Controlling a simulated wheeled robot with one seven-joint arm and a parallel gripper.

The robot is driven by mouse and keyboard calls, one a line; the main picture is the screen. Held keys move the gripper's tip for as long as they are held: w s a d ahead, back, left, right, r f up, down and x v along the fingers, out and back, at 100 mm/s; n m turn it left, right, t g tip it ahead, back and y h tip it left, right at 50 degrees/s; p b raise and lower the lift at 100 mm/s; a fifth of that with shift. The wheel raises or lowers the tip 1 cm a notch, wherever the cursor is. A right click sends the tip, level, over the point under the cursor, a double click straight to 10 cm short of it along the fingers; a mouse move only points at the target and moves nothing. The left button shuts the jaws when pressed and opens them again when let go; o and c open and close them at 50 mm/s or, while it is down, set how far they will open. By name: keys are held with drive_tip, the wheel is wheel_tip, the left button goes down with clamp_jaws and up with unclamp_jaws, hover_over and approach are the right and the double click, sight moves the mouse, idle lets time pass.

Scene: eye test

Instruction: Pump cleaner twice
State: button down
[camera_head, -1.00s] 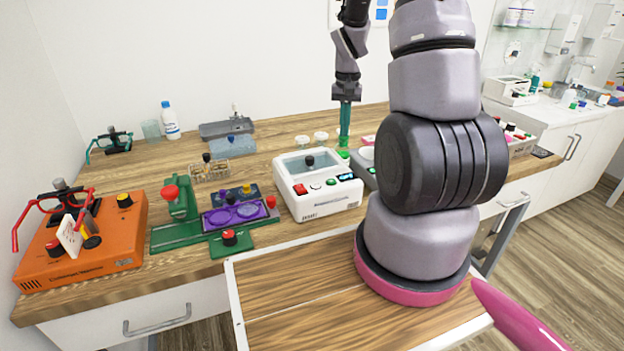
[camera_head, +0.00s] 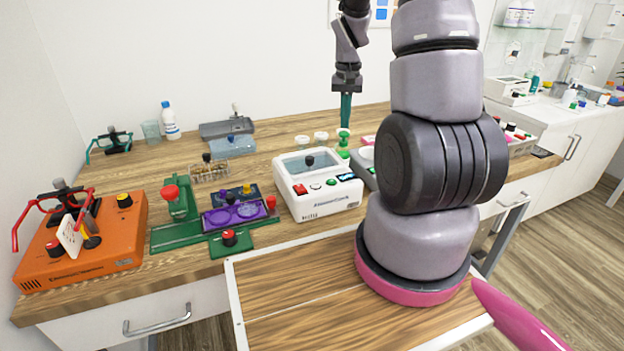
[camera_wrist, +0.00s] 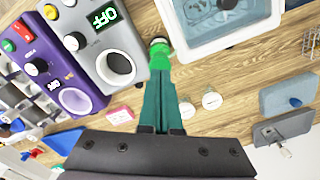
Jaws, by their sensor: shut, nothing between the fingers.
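A small green pump bottle (camera_head: 343,143), likely the cleaner, stands on the wooden counter behind the white box. Its green top shows in the wrist view (camera_wrist: 160,48), just past my fingertips. My gripper (camera_head: 345,124) points straight down above it with its teal fingers shut together and nothing between them. It also shows in the wrist view (camera_wrist: 162,78). The fingertips are at or just over the pump's top; I cannot tell whether they touch. The lower part of the bottle is hidden in the wrist view.
A white box with a clear lid (camera_head: 318,190) stands in front of the bottle. A grey device reading OFF (camera_wrist: 108,45) and a purple device (camera_wrist: 50,70) stand beside it. Two small white cups (camera_head: 302,141) (camera_head: 321,137) are close by. The counter's back left is partly clear.

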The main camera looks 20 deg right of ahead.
drive_tip(key=shift+f, duration=0.2)
drive_tip(key=shift+f, duration=1.25)
drive_tip(key=shift+r, duration=1.45)
drive_tip(key=shift+r, duration=0.1)
drive_tip(key=shift+r, duration=2.9)
